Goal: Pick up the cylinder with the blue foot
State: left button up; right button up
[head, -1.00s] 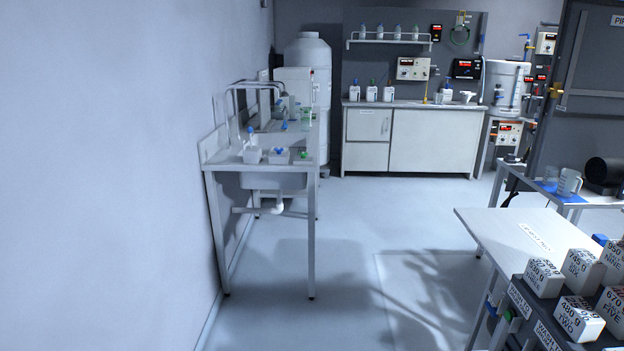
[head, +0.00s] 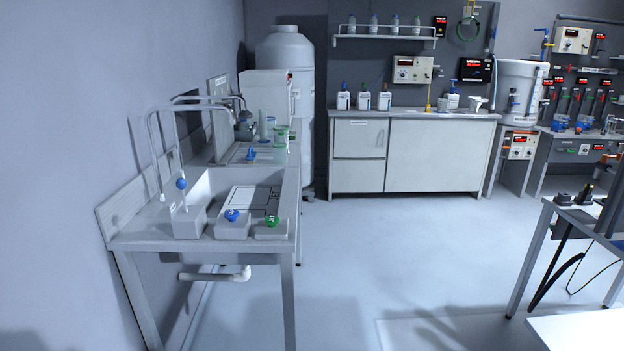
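I cannot make out for certain a cylinder with a blue foot. A small blue piece (head: 250,154) sits on the ledge behind the sink, beside a clear vessel with a green rim (head: 281,137); whether it is a foot is too small to tell. Small blue-based items (head: 560,122) stand on the far right bench, also too small to identify. Neither of my grippers is in view.
The sink bench (head: 110,243) stands along the left wall, with a blue-knobbed block (head: 232,226) and a green-knobbed block (head: 271,230). A white cabinet (head: 435,157) stands at the back. A table leg (head: 530,262) is at right. The middle floor (head: 400,245) is clear.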

aim_at(263, 114)
jog(key=i+l+z, duration=0.3)
jog(key=i, duration=0.5)
jog(key=i+j+z, duration=0.1)
jog(key=i+z, duration=0.2)
jog(key=i, duration=0.45)
jog(key=i+j+z, duration=0.3)
jog(key=i, duration=0.5)
jog(key=i+j+u, duration=0.1)
jog(key=i+u, duration=0.2)
jog(key=i, duration=0.15)
jog(key=i+u, duration=0.3)
jog(key=i, duration=0.15)
jog(key=i+l+u, duration=0.1)
jog(key=i+u, duration=0.2)
jog(key=i, duration=0.15)
jog(key=i+l+u, duration=0.6)
jog(key=i, duration=0.2)
jog(key=i+j, duration=0.05)
